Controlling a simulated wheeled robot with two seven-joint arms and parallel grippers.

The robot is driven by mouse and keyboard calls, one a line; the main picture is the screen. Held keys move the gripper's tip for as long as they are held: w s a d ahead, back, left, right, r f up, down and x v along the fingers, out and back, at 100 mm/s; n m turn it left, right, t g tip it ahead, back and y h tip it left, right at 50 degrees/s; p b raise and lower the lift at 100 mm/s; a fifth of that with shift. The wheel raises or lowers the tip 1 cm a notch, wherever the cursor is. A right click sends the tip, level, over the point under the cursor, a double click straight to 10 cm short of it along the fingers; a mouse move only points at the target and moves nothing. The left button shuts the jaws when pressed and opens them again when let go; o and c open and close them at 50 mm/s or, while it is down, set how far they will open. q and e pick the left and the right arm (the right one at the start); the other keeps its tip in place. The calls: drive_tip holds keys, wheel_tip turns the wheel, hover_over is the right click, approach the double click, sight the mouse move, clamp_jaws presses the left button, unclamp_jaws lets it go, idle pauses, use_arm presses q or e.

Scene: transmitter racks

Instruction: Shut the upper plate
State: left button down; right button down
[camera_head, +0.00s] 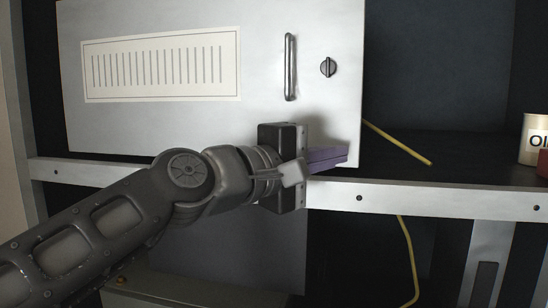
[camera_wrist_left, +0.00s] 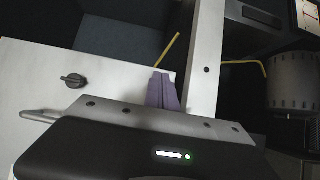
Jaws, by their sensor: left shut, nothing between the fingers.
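The upper plate (camera_head: 190,120) is a light grey panel with a slotted label, a vertical handle (camera_head: 290,67) and a dark knob (camera_head: 328,67). Its right edge stands clear of the frame, with the dark rack interior showing beyond. My left gripper (camera_head: 330,157) has its purple fingers shut and empty, at the plate's lower right corner. In the left wrist view the fingertips (camera_wrist_left: 163,92) lie near the plate's edge (camera_wrist_left: 120,83). I cannot tell whether they touch it. My right gripper is not in view.
A light metal rail (camera_head: 430,198) runs below the plate. A yellow cable (camera_head: 398,143) lies on the dark shelf to the right and another stretch hangs below the rail. A pale can (camera_head: 533,140) and a red object (camera_head: 543,163) stand at the far right.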

use_arm(q)
drive_tip(key=s+a, duration=0.2)
drive_tip(key=s, duration=0.9)
drive_tip(key=shift+a+b, duration=0.3)
drive_tip(key=shift+a, duration=0.1)
drive_tip(key=shift+r, duration=0.1)
